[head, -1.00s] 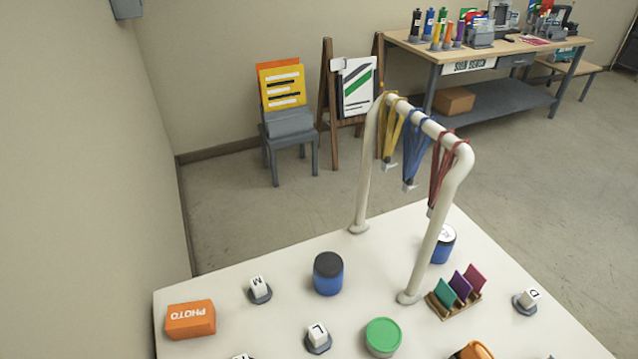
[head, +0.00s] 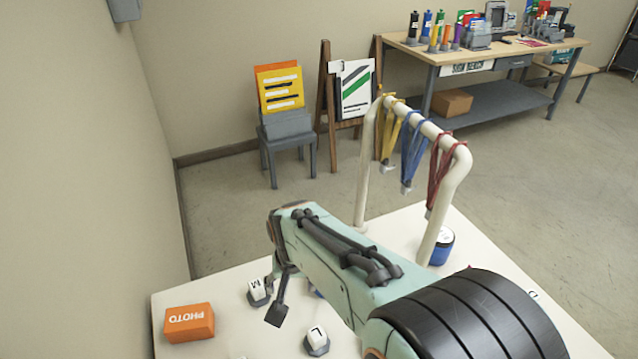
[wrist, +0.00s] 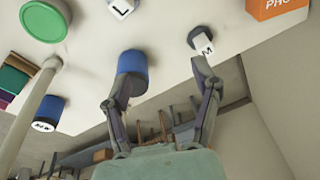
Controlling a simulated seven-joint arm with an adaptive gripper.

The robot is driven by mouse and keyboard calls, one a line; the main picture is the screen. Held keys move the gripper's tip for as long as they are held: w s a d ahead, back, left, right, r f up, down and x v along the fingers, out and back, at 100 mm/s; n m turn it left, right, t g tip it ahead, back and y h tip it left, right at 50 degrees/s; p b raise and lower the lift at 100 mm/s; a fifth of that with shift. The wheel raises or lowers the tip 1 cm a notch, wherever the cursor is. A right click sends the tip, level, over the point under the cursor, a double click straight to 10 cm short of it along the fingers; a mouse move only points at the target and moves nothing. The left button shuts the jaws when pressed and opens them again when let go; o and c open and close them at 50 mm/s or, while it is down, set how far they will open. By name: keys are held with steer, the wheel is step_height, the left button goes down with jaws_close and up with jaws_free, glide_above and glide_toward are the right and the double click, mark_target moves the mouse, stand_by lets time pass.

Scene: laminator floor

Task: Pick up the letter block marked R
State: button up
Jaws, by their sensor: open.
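No block that I can read as R shows in either view. The white letter block marked M (head: 257,288) stands on a dark base at the left of the white table; it also shows in the wrist view (wrist: 204,46), just beyond my right fingertip. The block marked L (head: 317,338) is near the front and shows at the top of the wrist view (wrist: 121,8). My gripper (wrist: 159,95) is open and empty above the table; in the head view one dark finger shows beside the M block. My arm hides the table's middle and most of the D block (head: 533,295).
An orange PHOTO box (head: 189,323) sits at the left. A cream rail (head: 445,195) with hanging lanyards rises at the back. The wrist view shows a blue jar (wrist: 132,66) by the left finger and a green-lidded tub (wrist: 44,20). Bare table (head: 230,282) lies left.

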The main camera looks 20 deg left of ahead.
steer(key=s+a+f+n, duration=0.1)
steer(key=s+a+f, duration=0.1)
steer(key=s+f, duration=0.1)
steer(key=s+a+f+n+g+h, duration=0.1)
steer(key=s+a+f, duration=0.1)
steer(key=s+f, duration=0.1)
steer(key=s+a+f+n, duration=0.1)
steer(key=s+a+f, duration=0.2)
steer(key=s, duration=0.2)
steer(key=shift+f+n+g+h, duration=0.3)
steer(key=shift+f+g, duration=0.1)
step_height(320, 180, down, 6)
steer(key=shift+f, duration=0.15)
jaws_close()
